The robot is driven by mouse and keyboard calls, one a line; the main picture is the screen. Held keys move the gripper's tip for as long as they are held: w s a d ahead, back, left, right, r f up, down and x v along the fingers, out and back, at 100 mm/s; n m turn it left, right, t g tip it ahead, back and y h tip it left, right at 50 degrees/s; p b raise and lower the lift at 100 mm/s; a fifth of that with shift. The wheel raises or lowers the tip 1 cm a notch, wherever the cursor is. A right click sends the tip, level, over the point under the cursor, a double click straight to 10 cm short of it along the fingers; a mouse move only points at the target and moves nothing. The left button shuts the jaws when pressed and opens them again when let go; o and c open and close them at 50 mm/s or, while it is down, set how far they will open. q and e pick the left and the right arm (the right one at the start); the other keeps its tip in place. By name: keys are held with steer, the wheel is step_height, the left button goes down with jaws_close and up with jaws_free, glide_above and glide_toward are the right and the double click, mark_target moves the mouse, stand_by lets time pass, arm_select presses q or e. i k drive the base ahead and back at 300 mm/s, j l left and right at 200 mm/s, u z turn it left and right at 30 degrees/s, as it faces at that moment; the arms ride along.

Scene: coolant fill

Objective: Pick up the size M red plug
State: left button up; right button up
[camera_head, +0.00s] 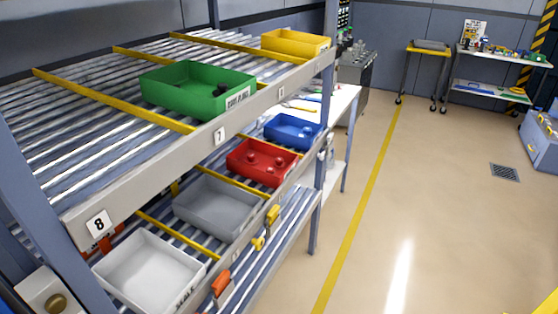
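A red bin (240,170) sits on the lower shelf between a blue bin and a grey bin. Several small round red pieces lie in it, which look like plugs (281,161). Their sizes cannot be told from here. Neither of my grippers shows in the view.
A green bin (165,92) with dark pieces and a yellow bin (285,46) stand on the upper shelf (150,148). The lower shelf also holds a blue bin (283,139), a grey bin (195,217) and a white bin (125,285). Open floor (430,220) lies to the right.

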mark_target(270, 170)
steer(key=i+l, duration=0.15)
steer(key=l, duration=0.5)
steer(key=i+l+u, duration=0.15)
steer(key=l, duration=0.5)
steer(key=i+l, duration=0.15)
steer(key=l, duration=0.5)
steer(key=i+l+u, duration=0.15)
steer(key=l, duration=1.2)
steer(key=i+u, duration=0.05)
